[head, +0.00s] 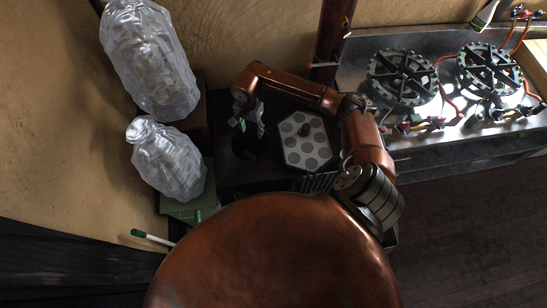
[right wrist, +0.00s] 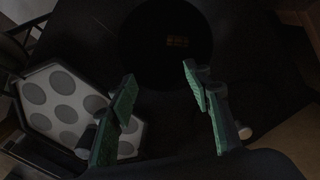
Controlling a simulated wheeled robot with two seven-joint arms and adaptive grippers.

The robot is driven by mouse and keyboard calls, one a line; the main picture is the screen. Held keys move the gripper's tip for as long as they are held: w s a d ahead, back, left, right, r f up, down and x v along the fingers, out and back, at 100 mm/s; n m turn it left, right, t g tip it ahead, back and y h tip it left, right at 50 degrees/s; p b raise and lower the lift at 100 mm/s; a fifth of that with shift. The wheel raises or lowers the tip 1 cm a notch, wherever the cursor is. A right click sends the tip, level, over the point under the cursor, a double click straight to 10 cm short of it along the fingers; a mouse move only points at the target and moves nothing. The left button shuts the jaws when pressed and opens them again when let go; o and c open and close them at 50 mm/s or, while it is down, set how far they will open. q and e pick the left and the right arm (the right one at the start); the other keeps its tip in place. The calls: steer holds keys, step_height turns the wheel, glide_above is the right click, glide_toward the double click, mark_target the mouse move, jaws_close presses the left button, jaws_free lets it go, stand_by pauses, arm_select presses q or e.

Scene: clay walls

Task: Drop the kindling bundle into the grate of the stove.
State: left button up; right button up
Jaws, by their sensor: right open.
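The stove (head: 230,175) has a dark top with a round black opening (head: 246,148), which also shows in the right wrist view (right wrist: 150,65). A small dim orange-brown thing (right wrist: 177,41) lies within the dark round. It could be the kindling bundle, but it is too dark to be sure. My right gripper (head: 248,122) is over the opening, fingers pointing down. In the right wrist view (right wrist: 159,73) its green-padded fingers are apart with nothing between them. My left gripper is out of sight.
A pale hexagonal plate with grey discs (head: 292,152) and a dark knob lies right of the opening. Two clear-wrapped bundles (head: 150,60) (head: 168,165) stand left. A metal counter with two ring burners (head: 402,77) (head: 490,68) is at right. A dark post (head: 332,40) rises behind.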

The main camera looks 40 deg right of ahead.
step_height(320, 180, up, 8)
stand_by(0.7)
